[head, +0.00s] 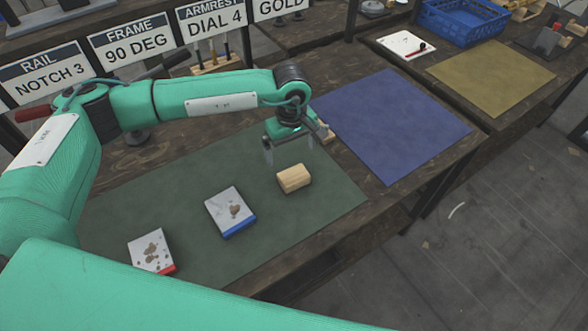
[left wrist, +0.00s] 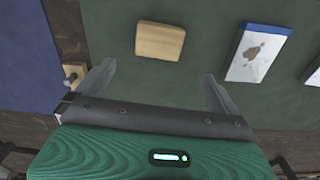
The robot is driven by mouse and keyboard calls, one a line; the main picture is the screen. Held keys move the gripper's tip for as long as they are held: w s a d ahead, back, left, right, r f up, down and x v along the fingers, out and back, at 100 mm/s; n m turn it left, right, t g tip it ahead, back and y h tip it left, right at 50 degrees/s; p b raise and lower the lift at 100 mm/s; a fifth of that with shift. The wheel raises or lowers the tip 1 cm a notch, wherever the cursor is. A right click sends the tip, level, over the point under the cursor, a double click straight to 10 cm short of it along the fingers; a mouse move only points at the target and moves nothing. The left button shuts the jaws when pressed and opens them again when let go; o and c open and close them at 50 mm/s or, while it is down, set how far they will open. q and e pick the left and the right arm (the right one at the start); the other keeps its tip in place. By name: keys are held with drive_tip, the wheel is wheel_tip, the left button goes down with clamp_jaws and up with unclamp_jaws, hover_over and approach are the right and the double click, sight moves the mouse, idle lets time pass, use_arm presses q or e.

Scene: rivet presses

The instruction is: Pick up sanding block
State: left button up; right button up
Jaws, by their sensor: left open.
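A light wooden block, which looks like the sanding block (head: 294,178), lies on the dark green mat (head: 330,190) near its right part. My left gripper (head: 289,148) is open and empty, above the mat and just behind the block. In the left wrist view the block (left wrist: 160,41) lies beyond the fingertips, roughly between their lines and apart from them. The left gripper's two fingers (left wrist: 160,72) are spread wide there. My right gripper is not in view.
A blue-edged stained card (head: 229,210) and a red-edged one (head: 152,251) lie left of the block. A blue mat (head: 392,125) is to the right, clear. A small wooden piece with a metal part (left wrist: 74,74) is beside the left finger. Signs stand along the back.

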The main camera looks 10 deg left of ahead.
sight(294, 175)
use_arm(q)
wheel_tip(294, 175, down, 3)
drive_tip(key=shift+s+f+p, duration=0.1)
drive_tip(key=shift+s+p, duration=0.05)
drive_tip(key=shift+p, duration=0.2)
drive_tip(key=shift+d+f+p, duration=0.15)
drive_tip(key=shift+f+p, duration=0.4)
drive_tip(key=shift+f, duration=1)
drive_tip(key=f, duration=0.1)
drive_tip(key=f+p, duration=0.1)
drive_tip(key=f, duration=0.1)
drive_tip(key=shift+d+f, duration=0.2)
drive_tip(key=shift+f, duration=0.1)
drive_tip(key=shift+s+f+p, duration=0.1)
drive_tip(key=shift+f+p, duration=0.2)
drive_tip(key=shift+f, duration=0.15)
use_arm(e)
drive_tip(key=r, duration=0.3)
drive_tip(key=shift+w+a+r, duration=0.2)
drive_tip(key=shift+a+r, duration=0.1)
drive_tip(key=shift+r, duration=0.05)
use_arm(q)
drive_tip(key=c, duration=1)
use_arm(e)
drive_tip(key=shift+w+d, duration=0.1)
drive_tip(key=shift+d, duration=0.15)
